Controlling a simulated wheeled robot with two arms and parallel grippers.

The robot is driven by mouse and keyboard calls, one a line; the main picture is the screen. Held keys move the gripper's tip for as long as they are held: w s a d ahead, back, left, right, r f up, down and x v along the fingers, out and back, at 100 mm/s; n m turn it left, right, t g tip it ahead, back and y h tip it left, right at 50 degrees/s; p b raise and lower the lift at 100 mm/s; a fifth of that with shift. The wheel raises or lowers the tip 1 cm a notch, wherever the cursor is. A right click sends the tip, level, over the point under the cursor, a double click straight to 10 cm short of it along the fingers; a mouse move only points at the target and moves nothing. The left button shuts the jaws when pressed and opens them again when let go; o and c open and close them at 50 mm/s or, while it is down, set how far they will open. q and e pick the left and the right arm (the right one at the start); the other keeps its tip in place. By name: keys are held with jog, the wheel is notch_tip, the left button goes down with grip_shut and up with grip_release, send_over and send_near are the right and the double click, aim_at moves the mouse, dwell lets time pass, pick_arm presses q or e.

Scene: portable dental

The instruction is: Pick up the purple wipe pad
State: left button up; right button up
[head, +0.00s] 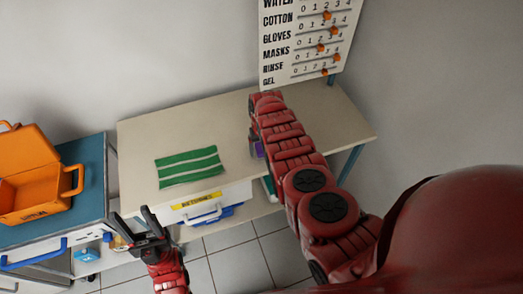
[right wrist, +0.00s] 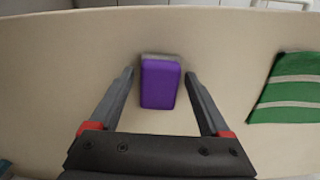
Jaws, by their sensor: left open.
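The purple wipe pad (right wrist: 160,84) lies on the beige table (right wrist: 60,60), between and slightly beyond the fingers of my right gripper (right wrist: 160,82) in the right wrist view. The right fingers are spread apart, with a gap on each side of the pad. In the head view only a sliver of the purple pad (head: 258,149) shows beside my right arm, which hides the rest of it and the right gripper's fingers. My left gripper (head: 140,225) is open and empty, in front of the table's left front corner.
A green striped cloth (head: 189,167) lies on the table left of my right arm; it also shows in the right wrist view (right wrist: 288,90). An orange open case (head: 35,185) stands on a blue-topped cart (head: 92,160) at left. A drawer (head: 207,205) is under the table. A supply board (head: 305,40) stands behind.

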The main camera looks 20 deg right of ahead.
jog(key=c, duration=1.1)
